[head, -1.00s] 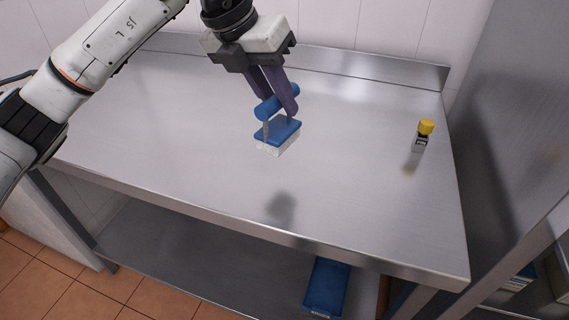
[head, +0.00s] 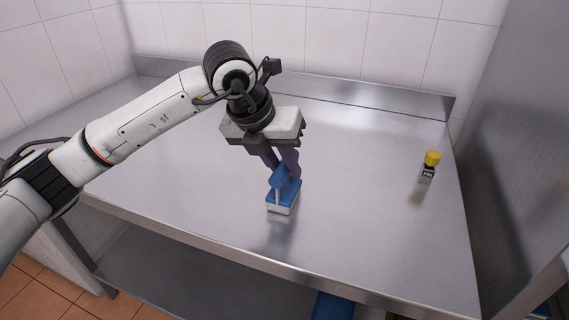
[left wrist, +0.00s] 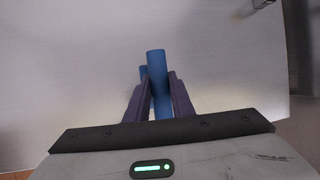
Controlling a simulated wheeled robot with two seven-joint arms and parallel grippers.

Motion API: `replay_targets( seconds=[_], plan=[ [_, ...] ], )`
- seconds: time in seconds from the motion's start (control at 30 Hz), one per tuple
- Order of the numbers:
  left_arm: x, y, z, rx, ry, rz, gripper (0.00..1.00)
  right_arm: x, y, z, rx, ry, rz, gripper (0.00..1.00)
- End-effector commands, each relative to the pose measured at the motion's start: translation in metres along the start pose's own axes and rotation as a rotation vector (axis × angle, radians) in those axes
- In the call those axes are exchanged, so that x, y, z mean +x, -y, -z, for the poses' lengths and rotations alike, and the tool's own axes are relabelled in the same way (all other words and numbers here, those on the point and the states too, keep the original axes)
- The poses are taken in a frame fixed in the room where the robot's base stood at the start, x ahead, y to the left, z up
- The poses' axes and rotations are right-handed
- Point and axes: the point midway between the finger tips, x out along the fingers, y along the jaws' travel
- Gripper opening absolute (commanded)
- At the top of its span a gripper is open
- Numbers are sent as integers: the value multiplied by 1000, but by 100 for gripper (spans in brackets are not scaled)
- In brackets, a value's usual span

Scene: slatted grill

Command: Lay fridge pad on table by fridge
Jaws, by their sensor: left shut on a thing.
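The fridge pad (head: 283,197) is a blue block with a blue handle and a pale underside. My left gripper (head: 281,165) is shut on its handle, and the pad is upright at or just above the steel table (head: 360,215). I cannot tell for sure whether it touches the table. In the left wrist view the blue handle (left wrist: 158,85) stands between the two dark fingers (left wrist: 160,100). The fridge (head: 515,150) is the grey metal side at the right. My right gripper is not in view.
A small bottle with a yellow cap (head: 430,167) stands on the table's right side, near the fridge. A raised steel backsplash (head: 380,95) runs along the back edge. A blue thing (head: 332,306) lies below the table.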

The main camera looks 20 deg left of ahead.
Motion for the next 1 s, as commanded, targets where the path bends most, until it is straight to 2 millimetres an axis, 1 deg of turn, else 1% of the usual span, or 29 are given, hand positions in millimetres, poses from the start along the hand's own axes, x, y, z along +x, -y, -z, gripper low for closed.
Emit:
replay_targets(
  seconds=[0.27, 0.3, 0.37, 0.4, 0.63, 0.77, 0.87, 1.0],
  plan=[
    [2, 0, 0, 1, 3, 1, 3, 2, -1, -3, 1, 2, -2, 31],
    [1, 0, 0, 1, 2, 1, 28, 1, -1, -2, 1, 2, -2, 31],
    [1, 0, 0, 1, 2, 1, 38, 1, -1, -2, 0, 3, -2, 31],
    [1, 0, 0, 1, 2, 1, 40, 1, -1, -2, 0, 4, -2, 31],
    [0, 0, 0, 1, 2, 1, 40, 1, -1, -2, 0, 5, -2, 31],
    [-5, 0, -1, 1, 4, 1, 40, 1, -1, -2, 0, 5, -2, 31],
    [-18, 0, -2, 0, 7, 1, 40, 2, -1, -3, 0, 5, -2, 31],
    [-48, 0, -2, 1, 8, 2, 40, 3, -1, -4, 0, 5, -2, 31]
  ],
)
